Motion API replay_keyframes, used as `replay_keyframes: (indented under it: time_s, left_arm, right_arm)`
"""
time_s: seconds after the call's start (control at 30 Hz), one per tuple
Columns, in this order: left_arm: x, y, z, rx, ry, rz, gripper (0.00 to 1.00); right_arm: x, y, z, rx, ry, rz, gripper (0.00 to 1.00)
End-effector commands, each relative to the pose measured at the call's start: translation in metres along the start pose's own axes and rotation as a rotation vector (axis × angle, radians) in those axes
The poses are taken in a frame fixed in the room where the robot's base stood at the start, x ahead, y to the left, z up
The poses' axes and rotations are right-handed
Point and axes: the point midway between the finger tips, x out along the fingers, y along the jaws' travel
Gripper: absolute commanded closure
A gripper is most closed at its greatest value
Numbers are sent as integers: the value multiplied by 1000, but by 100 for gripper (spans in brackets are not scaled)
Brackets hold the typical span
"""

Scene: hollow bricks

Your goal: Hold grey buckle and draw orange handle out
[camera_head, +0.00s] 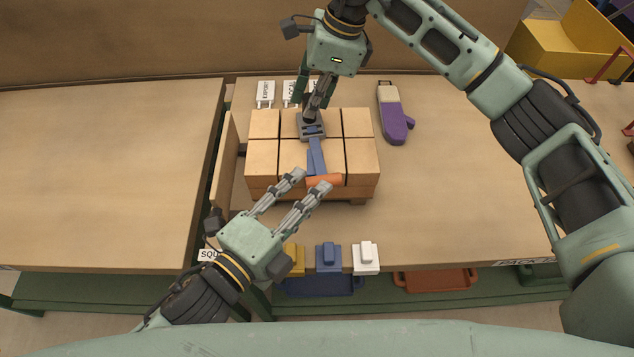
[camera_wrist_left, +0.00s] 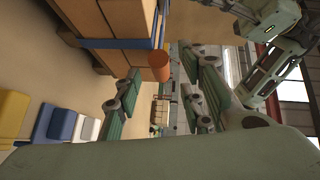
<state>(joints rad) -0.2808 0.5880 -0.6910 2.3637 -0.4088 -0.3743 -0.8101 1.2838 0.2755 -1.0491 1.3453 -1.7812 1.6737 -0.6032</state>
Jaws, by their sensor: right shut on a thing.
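The grey buckle (camera_head: 312,131) sits on top of a stack of tan bricks (camera_head: 359,158), on a blue strap (camera_head: 317,158). My right gripper (camera_head: 314,110) reaches down from above and is shut on the buckle; its fingers hide part of it. The orange handle (camera_head: 328,180) is at the strap's near end, at the stack's front edge. My left gripper (camera_head: 311,181) is open, its fingertips close to the handle. In the left wrist view the handle (camera_wrist_left: 160,66) appears between the spread fingers; I cannot tell whether they touch it.
Yellow, blue (camera_head: 328,257) and white (camera_head: 365,259) blocks line the table's front edge. A wooden panel (camera_head: 226,160) stands left of the stack. The right of the table is clear.

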Motion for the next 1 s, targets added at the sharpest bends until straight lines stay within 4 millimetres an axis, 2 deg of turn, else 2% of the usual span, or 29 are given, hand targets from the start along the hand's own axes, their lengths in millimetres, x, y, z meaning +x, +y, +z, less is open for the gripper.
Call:
replay_keyframes:
  time_s: [0.1, 0.23, 0.63, 1.0]
  left_arm:
    - [17, -1, 0, 1, 0, -2, 63]
    - [29, 0, 0, 1, -1, -1, 63]
    - [35, 0, 0, 0, 0, 0, 64]
    - [35, 0, 0, 0, 0, 1, 96]
  right_arm:
    - [1, 0, 0, 0, 1, -1, 100]
    - [1, 0, 0, 0, 1, -1, 100]
    - [0, 0, -1, 0, 1, -1, 100]
    - [0, 0, 0, 0, 1, -1, 100]
